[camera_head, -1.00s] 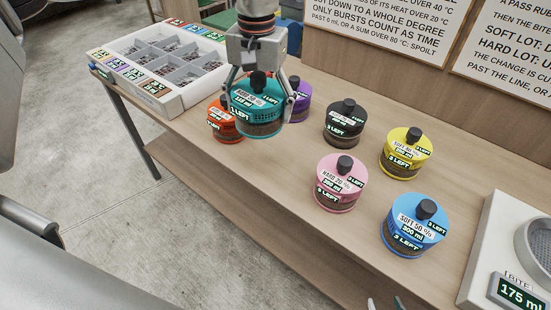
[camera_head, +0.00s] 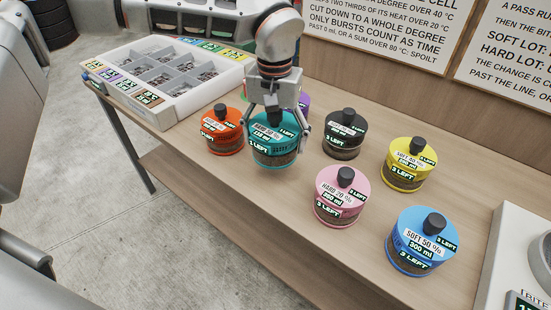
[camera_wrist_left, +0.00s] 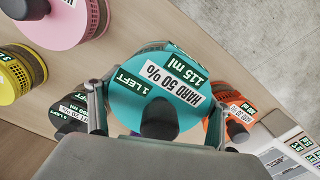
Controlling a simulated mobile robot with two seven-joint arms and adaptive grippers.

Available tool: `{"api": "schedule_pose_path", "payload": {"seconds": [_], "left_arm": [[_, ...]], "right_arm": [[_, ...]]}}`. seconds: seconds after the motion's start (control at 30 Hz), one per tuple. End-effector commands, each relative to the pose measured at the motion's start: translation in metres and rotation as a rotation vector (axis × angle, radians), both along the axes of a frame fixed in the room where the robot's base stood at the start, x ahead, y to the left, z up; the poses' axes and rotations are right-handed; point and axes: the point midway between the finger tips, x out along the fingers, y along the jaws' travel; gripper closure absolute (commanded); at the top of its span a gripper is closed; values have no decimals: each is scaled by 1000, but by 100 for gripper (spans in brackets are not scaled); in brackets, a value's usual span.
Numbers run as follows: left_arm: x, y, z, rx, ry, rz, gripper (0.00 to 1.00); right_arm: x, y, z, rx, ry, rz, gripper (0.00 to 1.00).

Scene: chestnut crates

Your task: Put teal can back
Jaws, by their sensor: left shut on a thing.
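The teal can (camera_head: 275,155) has a dark knob and a label reading HARD 50 %, 115 ml, 1 LEFT. My left gripper (camera_head: 276,132) is shut on it from above, fingers on either side of the can. The can is upright, at or just above the table, between the orange can (camera_head: 222,140) and the black can (camera_head: 345,143). I cannot tell whether its base touches the wood. In the left wrist view the teal can (camera_wrist_left: 130,105) fills the middle, between the fingers. My right gripper is not in view.
A purple can (camera_head: 304,101) is partly hidden behind my left gripper. Pink (camera_head: 340,207), yellow (camera_head: 410,170) and blue (camera_head: 415,255) cans stand to the right on the wooden table (camera_head: 270,200). A white compartment tray (camera_head: 180,107) is at the left, a white device (camera_head: 500,265) at lower right.

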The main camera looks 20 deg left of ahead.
Motion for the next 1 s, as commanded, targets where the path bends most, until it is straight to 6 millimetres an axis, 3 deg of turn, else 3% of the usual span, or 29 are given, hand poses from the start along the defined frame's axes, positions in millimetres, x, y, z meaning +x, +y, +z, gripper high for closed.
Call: {"api": "schedule_pose_path", "payload": {"seconds": [0.27, 0.57, 0.97, 1.0], "left_arm": [[0, 0, -16, -1, -2, -1, 66], [0, 0, -61, -1, -1, 0, 66], [0, 0, -65, -1, -3, 0, 66], [0, 0, -66, 0, -2, 0, 19]], "right_arm": [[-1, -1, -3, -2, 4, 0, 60], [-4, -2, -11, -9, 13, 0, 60], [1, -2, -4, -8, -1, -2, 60], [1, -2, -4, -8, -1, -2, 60]]}}
